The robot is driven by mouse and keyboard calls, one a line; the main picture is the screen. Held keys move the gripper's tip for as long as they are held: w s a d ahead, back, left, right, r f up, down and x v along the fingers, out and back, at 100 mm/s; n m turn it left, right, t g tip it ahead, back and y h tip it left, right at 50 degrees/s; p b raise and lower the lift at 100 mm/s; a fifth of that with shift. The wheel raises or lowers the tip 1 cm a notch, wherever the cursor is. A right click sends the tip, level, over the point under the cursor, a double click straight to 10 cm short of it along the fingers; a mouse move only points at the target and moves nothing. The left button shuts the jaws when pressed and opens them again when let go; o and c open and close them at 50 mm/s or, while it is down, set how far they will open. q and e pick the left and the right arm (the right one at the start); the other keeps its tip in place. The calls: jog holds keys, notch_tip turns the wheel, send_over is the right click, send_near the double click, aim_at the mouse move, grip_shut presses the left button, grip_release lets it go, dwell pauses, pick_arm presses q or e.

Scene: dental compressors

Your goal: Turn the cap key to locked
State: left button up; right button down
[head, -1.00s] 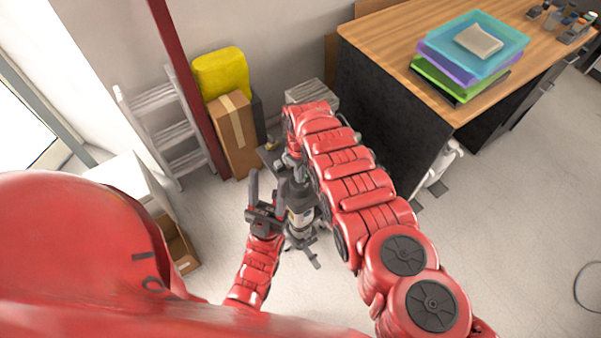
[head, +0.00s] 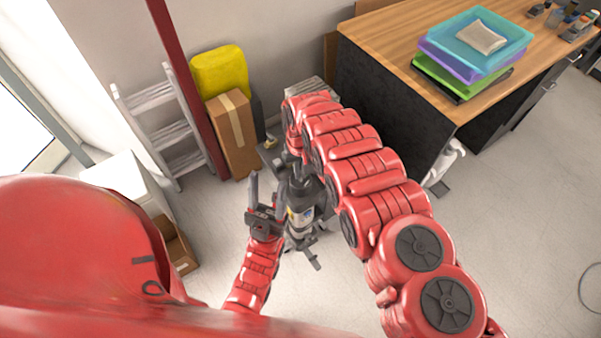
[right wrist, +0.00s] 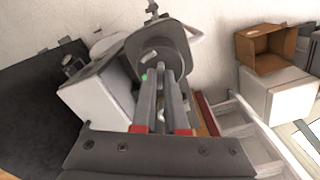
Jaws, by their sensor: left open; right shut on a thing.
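The dark compressor (head: 300,205) with a pale label stands on the floor in the middle of the head view. In the right wrist view a grey round part (right wrist: 160,45) lies just beyond my right gripper (right wrist: 164,80). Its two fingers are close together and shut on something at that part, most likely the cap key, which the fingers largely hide. A small green mark (right wrist: 145,76) shows beside the left finger. The lock position cannot be read. My left gripper (head: 266,190) is open, fingers up, just left of the compressor.
A wooden-topped bench (head: 400,35) with stacked trays (head: 470,45) stands at the right. A cardboard box (head: 235,130), a yellow item (head: 220,72) and a ladder (head: 165,130) line the wall at left. The floor at right is mostly clear.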

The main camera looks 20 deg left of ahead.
jog(key=m+b, duration=0.3)
jog(key=m, duration=0.2)
jog(key=shift+f, duration=0.2)
jog(key=shift+r+m+b, duration=0.15)
jog(key=shift+m+b, duration=0.9)
jog(key=shift+m, duration=0.75)
jog(key=c, duration=0.9)
grip_release()
jog(key=shift+c, duration=0.2)
